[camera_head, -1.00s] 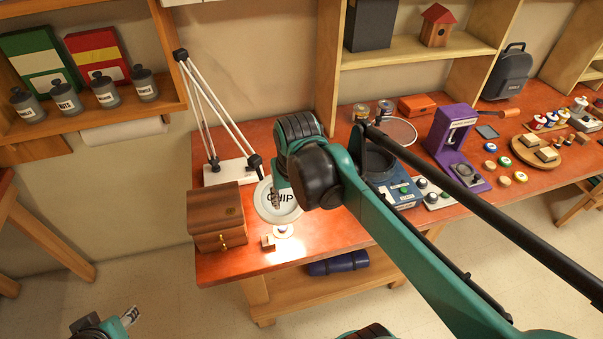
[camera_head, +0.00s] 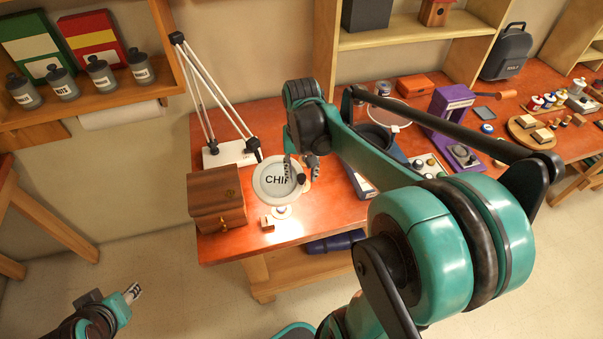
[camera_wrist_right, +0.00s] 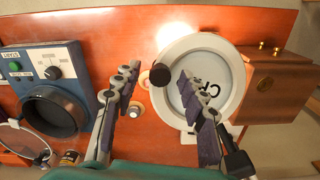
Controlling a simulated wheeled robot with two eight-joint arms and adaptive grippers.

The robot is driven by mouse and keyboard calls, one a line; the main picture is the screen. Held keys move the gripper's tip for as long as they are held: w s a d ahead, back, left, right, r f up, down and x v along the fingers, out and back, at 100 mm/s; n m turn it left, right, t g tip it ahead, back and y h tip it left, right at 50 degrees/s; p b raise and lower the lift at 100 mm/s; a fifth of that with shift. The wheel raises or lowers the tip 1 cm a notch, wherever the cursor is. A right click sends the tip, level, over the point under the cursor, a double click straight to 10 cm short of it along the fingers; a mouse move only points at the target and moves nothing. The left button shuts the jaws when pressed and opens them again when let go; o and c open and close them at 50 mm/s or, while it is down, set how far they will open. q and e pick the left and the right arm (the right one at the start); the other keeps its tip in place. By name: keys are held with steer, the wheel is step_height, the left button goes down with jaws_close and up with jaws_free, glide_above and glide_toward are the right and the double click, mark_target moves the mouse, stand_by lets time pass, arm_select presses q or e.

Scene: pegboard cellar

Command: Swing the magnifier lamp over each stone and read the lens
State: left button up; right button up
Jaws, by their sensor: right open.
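The magnifier lamp (camera_head: 208,88) has a white base and thin twin rods at the left of the red bench. Its round white-rimmed lens (camera_head: 272,198) hangs near the front edge and shows "CHI", the rest covered by a finger. A lit pale disc (camera_head: 281,212) lies below it. My right gripper (camera_head: 300,174) is open at the lens's right side. In the right wrist view, a dark knob (camera_wrist_right: 160,74) at the lens rim (camera_wrist_right: 232,106) appears between its spread fingers; contact is unclear. My left gripper (camera_head: 132,292) is low at left, away from the bench, its jaws unclear.
A wooden box (camera_head: 217,204) stands left of the lens, with a small block (camera_head: 267,223) in front. A blue device (camera_wrist_right: 55,70) with a dark bowl is on the gripper's other side. A purple press (camera_head: 446,112) and several small items fill the bench's right.

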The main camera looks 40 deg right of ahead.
jaws_close()
steer(key=w+d+n, duration=0.4)
steer(key=w+d, duration=0.2)
steer(key=d, duration=0.6)
steer(key=shift+w+d, duration=0.15)
steer(key=shift+w, duration=0.15)
jaws_free()
step_height(320, 180, up, 12)
stand_by(0.5)
